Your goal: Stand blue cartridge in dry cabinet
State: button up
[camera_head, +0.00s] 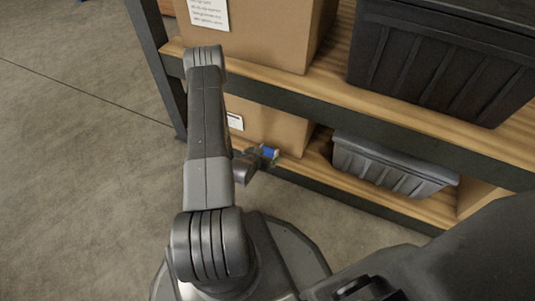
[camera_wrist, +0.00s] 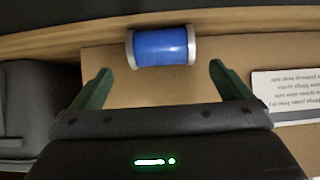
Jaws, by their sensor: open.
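The blue cartridge (camera_wrist: 161,47) is a short blue cylinder with pale end caps. In the wrist view it lies across the picture beyond my fingertips, beside a cardboard box at the shelf's wooden edge. In the head view the blue cartridge (camera_head: 269,152) shows small, near the lower shelf's front edge. My gripper (camera_wrist: 161,78) is open, its two green fingers spread to either side just short of the cartridge, with nothing between them. In the head view my gripper (camera_head: 247,164) is partly hidden by my arm. I see no dry cabinet.
A cardboard box (camera_head: 275,128) with a label and a grey bin (camera_head: 385,165) stand on the lower shelf (camera_head: 318,165). A larger box (camera_head: 262,40) and a black bin (camera_head: 440,60) stand on the upper shelf. A dark post (camera_head: 160,65) is at left. The concrete floor at left is clear.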

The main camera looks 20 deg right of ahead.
aim_at(267, 151)
jog(key=shift+b+x, duration=1.45)
jog(key=shift+x, duration=1.7)
jog(key=shift+a, duration=0.1)
jog(key=c, duration=1.2)
jog(key=shift+c, duration=0.2)
jog(key=shift+r, duration=0.15)
